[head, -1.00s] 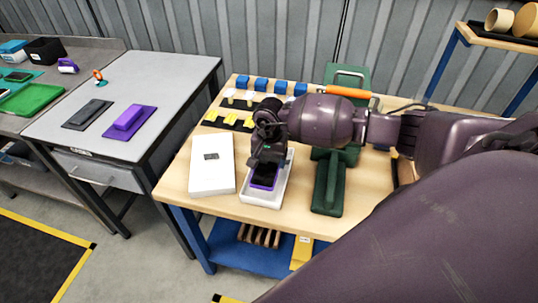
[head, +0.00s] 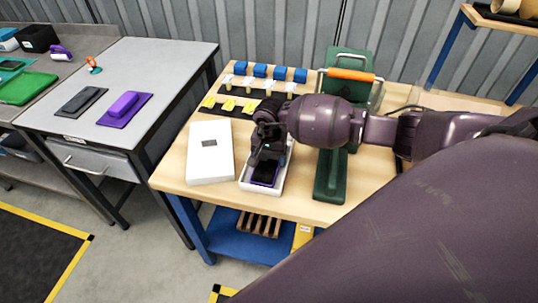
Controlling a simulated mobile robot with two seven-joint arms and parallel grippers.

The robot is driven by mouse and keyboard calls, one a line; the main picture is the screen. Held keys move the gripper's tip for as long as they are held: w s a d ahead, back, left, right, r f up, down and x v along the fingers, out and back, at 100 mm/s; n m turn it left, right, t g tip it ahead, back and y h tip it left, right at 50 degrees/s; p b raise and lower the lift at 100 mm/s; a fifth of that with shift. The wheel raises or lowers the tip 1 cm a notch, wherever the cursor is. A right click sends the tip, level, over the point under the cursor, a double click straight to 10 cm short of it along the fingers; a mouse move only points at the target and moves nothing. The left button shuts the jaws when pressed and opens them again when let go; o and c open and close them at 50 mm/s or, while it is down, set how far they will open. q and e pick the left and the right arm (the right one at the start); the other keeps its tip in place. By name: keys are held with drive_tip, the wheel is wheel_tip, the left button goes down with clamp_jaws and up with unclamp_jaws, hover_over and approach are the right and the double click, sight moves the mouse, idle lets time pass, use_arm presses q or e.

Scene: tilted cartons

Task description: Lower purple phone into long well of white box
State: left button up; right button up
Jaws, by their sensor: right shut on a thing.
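The purple phone (head: 265,174) has a dark screen and a purple edge. It is at the white box (head: 246,185), an open tray on the wooden table. My right gripper (head: 266,158) comes down from above and is shut on the phone, hiding its far part. The phone appears to be within the box's rim, but I cannot tell whether it touches the bottom. The box's far end is hidden by my gripper. My left gripper is not in view.
A white lid-like box (head: 210,160) lies just left of the white box. A green press (head: 331,175) with an orange handle stands close on the right. Rows of blue (head: 260,70) and yellow pieces lie behind. A grey table (head: 160,70) holds another purple block (head: 123,104).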

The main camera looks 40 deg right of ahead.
drive_tip(key=shift+f+b, duration=0.3)
idle(0.8)
drive_tip(key=o, duration=1)
drive_tip(key=shift+c, duration=0.8)
drive_tip(key=shift+r+p, duration=1.75)
drive_tip(key=shift+r, duration=1.9)
drive_tip(key=shift+f, duration=0.1)
